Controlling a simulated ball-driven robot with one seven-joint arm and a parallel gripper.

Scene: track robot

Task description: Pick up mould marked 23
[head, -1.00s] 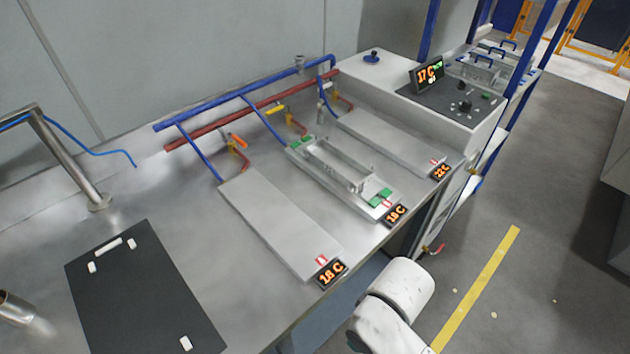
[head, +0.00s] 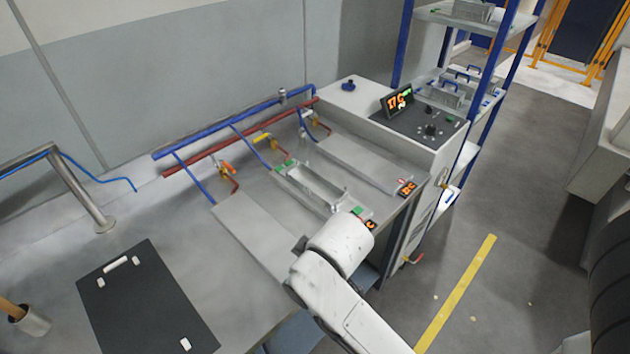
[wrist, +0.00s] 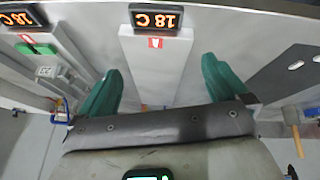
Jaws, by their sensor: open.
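A silver open-topped mould (head: 318,187) sits on the middle cooling plate, with green pieces at its ends. My white arm covers part of its near end in the head view. No number can be read on it there. In the wrist view a green piece (wrist: 38,49) and a small pale tag (wrist: 46,72) show at the left; its marking is too small to read surely. My gripper (wrist: 160,68) has two green fingers spread apart with nothing between them. It is over the near end of a bare plate (wrist: 153,70), right of the green piece. In the head view the gripper is hidden.
Bare plates lie left (head: 250,235) and right (head: 365,160) of the mould. Blue and red pipes (head: 235,130) with valves run behind. A control box (head: 415,125) stands at right, with more moulds on a shelf (head: 462,85) beyond. A black mat (head: 145,300) lies at left.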

